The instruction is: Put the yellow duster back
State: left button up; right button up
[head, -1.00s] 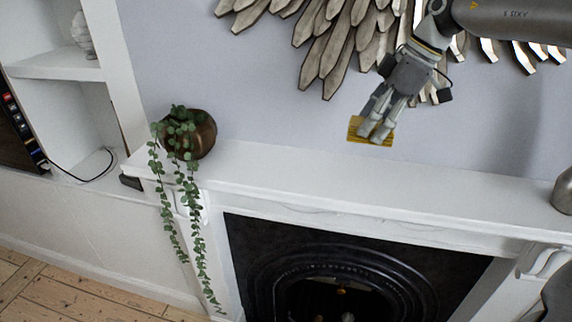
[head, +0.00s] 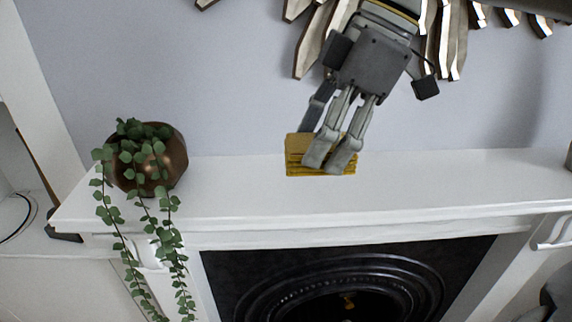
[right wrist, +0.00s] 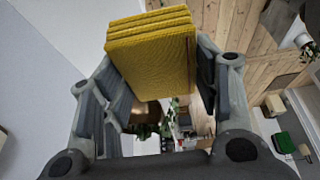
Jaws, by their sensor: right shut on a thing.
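The yellow duster (head: 300,152) is a folded, layered cloth block at the middle of the head view, just above or at the back of the white mantelpiece (head: 240,200). My right gripper (head: 330,164) is shut on it from above, its fingers covering part of the duster's front. In the right wrist view the duster (right wrist: 150,50) sits between the two fingers (right wrist: 155,100), its folded layers facing up. Whether its underside touches the shelf I cannot tell. My left gripper is not in view.
A bronze pot (head: 160,165) with a trailing green plant stands at the shelf's left end. A metallic leaf-like wall decoration (head: 318,35) hangs behind the right arm. The black fireplace (head: 330,280) is below. The shelf right of the duster is clear for a stretch.

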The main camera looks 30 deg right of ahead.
jog(key=w+f+p, duration=0.1)
jog(key=w+f, duration=0.1)
jog(key=w, duration=0.1)
jog(key=w+f+p, duration=0.2)
jog(key=w+f, duration=0.1)
jog(key=w+f+p, duration=0.1)
jog(key=w+f, duration=0.1)
jog(key=w, duration=0.2)
jog(key=shift+d+f+p, duration=0.2)
jog(key=shift+f+p, duration=0.05)
jog(key=shift+p, duration=0.05)
jog(key=shift+w+f, duration=0.5)
notch_tip(320, 180, down, 3)
jog(key=shift+r+p, duration=0.1)
jog(key=shift+p, duration=0.55)
jog(key=shift+f+b, duration=0.3)
jog(key=shift+b, duration=0.05)
jog(key=o, duration=1)
